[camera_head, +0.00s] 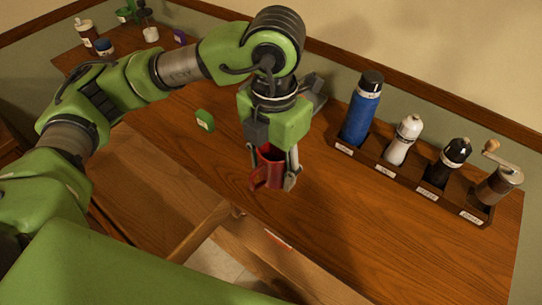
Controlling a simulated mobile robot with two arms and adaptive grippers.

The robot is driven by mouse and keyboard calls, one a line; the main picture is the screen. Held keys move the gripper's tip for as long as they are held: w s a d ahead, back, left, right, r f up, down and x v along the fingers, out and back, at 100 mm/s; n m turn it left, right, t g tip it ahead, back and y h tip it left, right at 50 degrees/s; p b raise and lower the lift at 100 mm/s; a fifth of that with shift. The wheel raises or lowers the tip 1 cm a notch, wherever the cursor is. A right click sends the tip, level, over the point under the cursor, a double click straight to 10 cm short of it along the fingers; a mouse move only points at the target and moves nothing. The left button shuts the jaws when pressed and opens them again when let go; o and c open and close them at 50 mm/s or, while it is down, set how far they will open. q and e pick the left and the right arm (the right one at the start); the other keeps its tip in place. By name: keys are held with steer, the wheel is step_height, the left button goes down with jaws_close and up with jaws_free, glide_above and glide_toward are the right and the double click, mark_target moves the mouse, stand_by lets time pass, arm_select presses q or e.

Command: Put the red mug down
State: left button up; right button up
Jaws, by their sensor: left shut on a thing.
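The red mug (267,174) is in the head view, near the middle, at the front part of the wooden counter. My left gripper (277,176) points down from above and is shut on the mug, with a finger visible along its right side. The mug looks upright, with its handle toward the lower left. I cannot tell whether its base touches the counter or hangs just above it. My right gripper is not in view.
A dark rack (409,186) at the right holds a blue bottle (361,112), a white mill (402,143), a black mill (448,162) and a grinder (498,185). A small green object (205,120) lies left of the gripper. Bare counter (350,215) lies right of the mug.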

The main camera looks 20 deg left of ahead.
arm_select(q)
steer(key=shift+s+d+r, duration=0.3)
steer(key=shift+s+r, duration=0.1)
steer(key=shift+s, duration=0.25)
steer(key=m, duration=0.1)
steer(key=a+m, duration=0.1)
steer(key=m, duration=0.1)
steer(key=shift+w+f, duration=0.1)
steer(key=shift+f, duration=0.2)
steer(key=m, duration=0.1)
steer(key=a+m, duration=0.1)
steer(key=m, duration=0.1)
steer(key=f+m, duration=0.1)
steer(key=m, duration=0.1)
steer(key=shift+a, duration=0.3)
steer(key=a+f+m, duration=0.2)
steer(key=a+m, duration=0.1)
steer(key=m, duration=0.8)
steer(key=a+f+m, duration=0.1)
steer(key=a+m, duration=0.2)
steer(key=m, duration=0.9)
steer(key=shift+s+a+f, duration=0.3)
steer(key=shift+s+f, duration=0.1)
steer(key=shift+w, duration=0.1)
